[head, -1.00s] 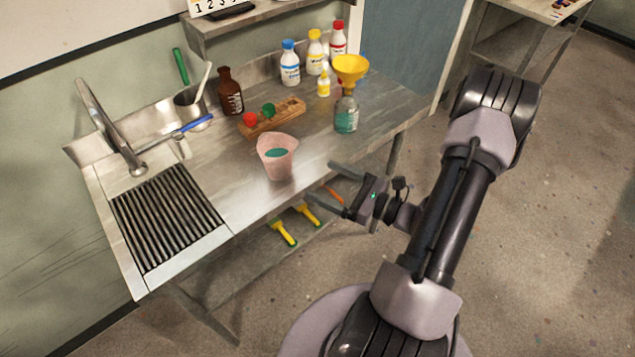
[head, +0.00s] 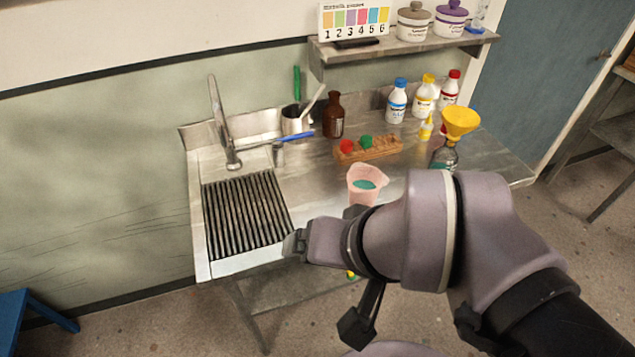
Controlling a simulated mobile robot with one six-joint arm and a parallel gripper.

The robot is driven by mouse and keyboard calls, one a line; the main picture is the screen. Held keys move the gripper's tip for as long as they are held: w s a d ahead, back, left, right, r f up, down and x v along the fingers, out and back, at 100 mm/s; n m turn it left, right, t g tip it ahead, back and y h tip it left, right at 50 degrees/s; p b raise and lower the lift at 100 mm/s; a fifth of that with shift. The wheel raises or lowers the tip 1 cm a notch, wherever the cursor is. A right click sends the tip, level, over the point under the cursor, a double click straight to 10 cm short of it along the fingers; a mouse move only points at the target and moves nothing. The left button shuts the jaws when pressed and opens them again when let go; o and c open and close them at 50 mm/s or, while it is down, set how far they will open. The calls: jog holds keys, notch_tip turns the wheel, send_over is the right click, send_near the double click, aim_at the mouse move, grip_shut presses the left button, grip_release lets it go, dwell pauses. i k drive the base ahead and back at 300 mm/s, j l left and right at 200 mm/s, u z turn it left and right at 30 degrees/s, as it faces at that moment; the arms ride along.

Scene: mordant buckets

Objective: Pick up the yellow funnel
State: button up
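The bottle's lower part is hidden behind my arm. My gripper (head: 412,324) is close to the camera, in front of the counter and well short of the funnel. My wrist hides most of it. Two dark finger ends show below the wrist, spread apart, with nothing seen between them.
A pink beaker (head: 367,184) with teal liquid stands near the counter's front. A wooden rack (head: 368,150) with red and green stoppers is left of the funnel. A small yellow bottle (head: 426,128) and several capped bottles stand close behind it. A shelf (head: 400,45) hangs above.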

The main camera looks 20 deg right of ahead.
aim_at(458, 120)
jog(key=z, duration=1.25)
